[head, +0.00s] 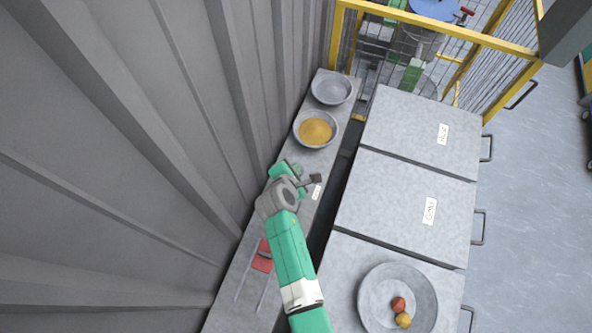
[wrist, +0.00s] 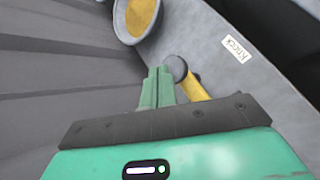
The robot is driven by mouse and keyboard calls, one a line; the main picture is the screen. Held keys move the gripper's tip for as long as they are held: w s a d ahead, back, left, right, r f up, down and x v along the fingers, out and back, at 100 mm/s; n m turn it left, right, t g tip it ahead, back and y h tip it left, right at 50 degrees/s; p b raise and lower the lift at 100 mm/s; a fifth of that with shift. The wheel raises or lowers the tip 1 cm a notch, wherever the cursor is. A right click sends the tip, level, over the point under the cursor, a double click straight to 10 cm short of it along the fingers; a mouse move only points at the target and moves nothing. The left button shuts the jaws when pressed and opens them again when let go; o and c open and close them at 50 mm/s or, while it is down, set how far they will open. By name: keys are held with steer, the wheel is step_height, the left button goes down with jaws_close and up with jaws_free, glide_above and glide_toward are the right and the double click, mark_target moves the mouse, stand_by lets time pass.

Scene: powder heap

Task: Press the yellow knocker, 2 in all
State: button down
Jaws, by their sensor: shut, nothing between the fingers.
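The yellow knocker (wrist: 196,87) shows in the wrist view as a yellow bar with a round grey head (wrist: 176,67). It stands on the grey ledge beside a label (wrist: 236,48) that seems to read "KNOCK". My gripper (wrist: 159,72) is shut and empty, its green fingers just left of the knocker's head. I cannot tell whether they touch it. The gripper body hides the knocker's lower part. In the head view my arm covers that part of the ledge, and I cannot make out the knocker there; the white label (head: 317,192) shows beside my wrist.
A bowl of yellow powder (head: 315,129) and an empty grey bowl (head: 331,89) stand farther along the ledge. A corrugated wall (head: 130,150) runs close on the left. A red object (head: 263,255) lies nearer. Grey cabinets (head: 400,200) stand right, with a plate (head: 375,300) of two balls.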

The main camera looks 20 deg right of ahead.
steer(key=shift+f, duration=0.35)
steer(key=shift+d+f+b, duration=0.1)
steer(key=shift+f+b, duration=1.25)
steer(key=shift+f, duration=0.25)
stand_by(1.1)
steer(key=shift+r, duration=0.15)
steer(key=shift+r+p, duration=1.8)
steer(key=shift+p, duration=0.3)
steer(key=r+p, duration=0.5)
steer(key=shift+s+a, duration=0.1)
steer(key=shift+a, duration=0.1)
